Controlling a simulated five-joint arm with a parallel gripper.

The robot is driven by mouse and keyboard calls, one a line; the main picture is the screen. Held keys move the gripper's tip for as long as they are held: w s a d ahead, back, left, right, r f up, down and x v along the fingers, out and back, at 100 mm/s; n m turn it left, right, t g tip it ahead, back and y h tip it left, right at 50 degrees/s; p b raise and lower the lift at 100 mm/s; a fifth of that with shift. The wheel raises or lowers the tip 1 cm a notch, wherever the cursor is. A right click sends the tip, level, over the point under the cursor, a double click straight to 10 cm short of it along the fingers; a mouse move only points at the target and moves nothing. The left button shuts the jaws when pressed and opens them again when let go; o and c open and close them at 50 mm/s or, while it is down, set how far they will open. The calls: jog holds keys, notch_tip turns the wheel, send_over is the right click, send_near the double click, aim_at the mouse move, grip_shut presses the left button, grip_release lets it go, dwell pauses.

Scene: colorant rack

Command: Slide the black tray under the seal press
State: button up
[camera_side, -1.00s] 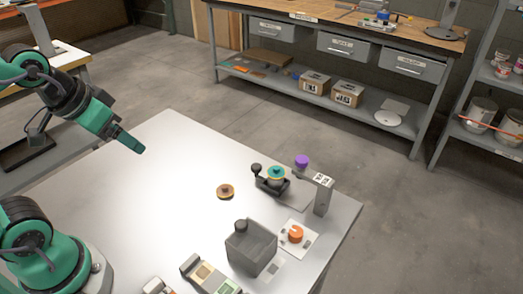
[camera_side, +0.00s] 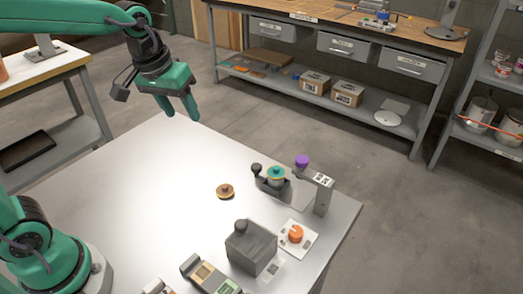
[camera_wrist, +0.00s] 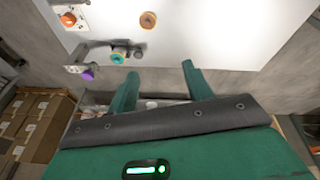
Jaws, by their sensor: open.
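The black tray (camera_side: 268,190) sits on the white table with a teal and gold round piece (camera_side: 276,174) in it and a black knob (camera_side: 256,168) at its left end. The seal press (camera_side: 323,195) is a grey post with an arm and a purple knob (camera_side: 302,161), just right of the tray. My gripper (camera_side: 182,116) is open and empty, high up and well left of the tray. In the wrist view, my gripper (camera_wrist: 160,69) shows spread fingers; the teal piece (camera_wrist: 118,58) and purple knob (camera_wrist: 88,74) appear left of them.
A brown and gold round piece (camera_side: 225,191) lies left of the tray. In front stand a grey box (camera_side: 252,250), a white plate with an orange knob (camera_side: 296,234) and a block with coloured squares (camera_side: 208,275). The table's left part is clear.

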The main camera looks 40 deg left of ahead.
jog(key=w+d+f+n+g, duration=0.2)
jog(key=w+d+f, duration=0.25)
jog(key=w, duration=0.45)
jog(key=n+g, duration=0.1)
jog(key=n, duration=0.1)
send_over(256, 165)
jog(key=shift+f, duration=4.9)
jog(key=shift+f, duration=3.9)
